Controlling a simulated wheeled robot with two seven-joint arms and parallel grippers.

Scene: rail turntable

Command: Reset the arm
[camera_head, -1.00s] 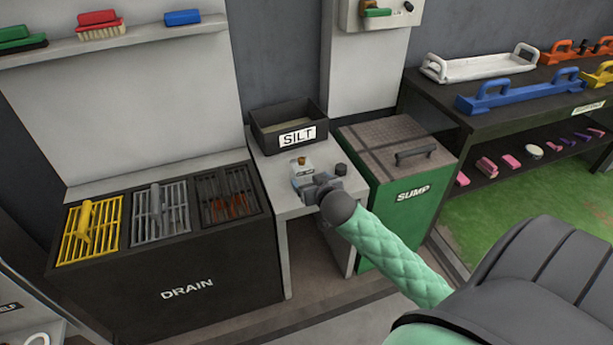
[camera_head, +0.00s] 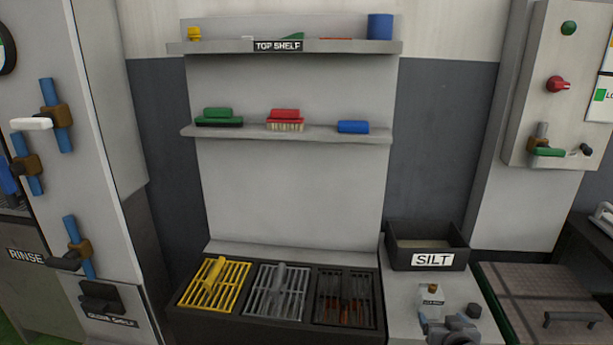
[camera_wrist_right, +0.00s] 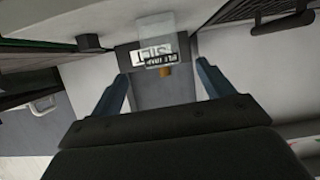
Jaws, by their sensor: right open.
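My right gripper (camera_head: 436,322) shows at the bottom right of the head view, over the pale grey stand. In the right wrist view its two blue-grey fingers (camera_wrist_right: 162,76) are spread apart with nothing held between them. A small clear bottle (camera_head: 431,297) with a dark label stands on the stand just beyond the fingers. In the wrist view the bottle (camera_wrist_right: 157,50) and its orange-brown cap appear ahead of the gap, apart from the fingers. My left arm and gripper are in neither view.
The black SILT tray (camera_head: 430,258) is behind the bottle. A dark knob (camera_head: 473,311) is right of it. The DRAIN unit's yellow grate (camera_head: 214,285) and grey grates are left. The sump lid (camera_head: 540,305) is right. Shelves with brushes (camera_head: 285,120) hang above.

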